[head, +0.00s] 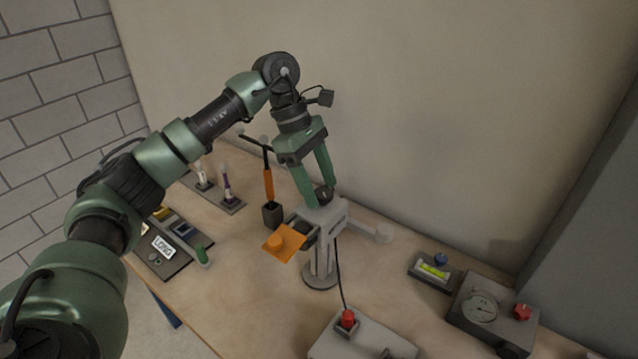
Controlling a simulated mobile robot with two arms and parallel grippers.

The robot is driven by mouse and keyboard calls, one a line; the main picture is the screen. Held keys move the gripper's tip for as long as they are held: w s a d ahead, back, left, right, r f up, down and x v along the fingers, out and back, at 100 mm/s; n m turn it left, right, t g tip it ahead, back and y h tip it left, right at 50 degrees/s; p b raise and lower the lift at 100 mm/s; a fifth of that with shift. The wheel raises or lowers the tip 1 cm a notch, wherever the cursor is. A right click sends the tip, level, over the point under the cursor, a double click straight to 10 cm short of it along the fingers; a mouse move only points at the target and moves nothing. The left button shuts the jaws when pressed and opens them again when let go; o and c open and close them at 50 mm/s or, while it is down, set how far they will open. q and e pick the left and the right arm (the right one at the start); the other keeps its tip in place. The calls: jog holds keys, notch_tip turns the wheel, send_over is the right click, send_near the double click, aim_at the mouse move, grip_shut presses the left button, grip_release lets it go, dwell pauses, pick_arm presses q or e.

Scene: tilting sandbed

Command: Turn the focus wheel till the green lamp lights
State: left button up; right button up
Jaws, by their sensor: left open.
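A pale grey instrument (322,216) stands on a round-footed post on the wooden table, with an orange plate (284,243) at its front left. A small dark round part (324,194) on its top looks like the focus wheel. My left gripper (319,196) points down at it, with its green fingers open and the wheel between or just behind the tips. I cannot tell whether they touch it. No lit green lamp is visible. A red cap (347,318) sits on a grey box (365,342) at the front; I cannot tell whether it is a lamp. My right gripper is not in view.
A dark cable runs from the instrument to the grey box. An orange-handled tool (268,185) stands in a dark block behind left. A spirit level (432,270) and a dial box (481,308) with a red knob stand right.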

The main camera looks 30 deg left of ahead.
pick_arm(q)
jog(key=b+v, duration=0.1)
jog(key=v, duration=0.6)
jog(key=shift+a+r, duration=0.2)
jog(key=shift+r, duration=0.15)
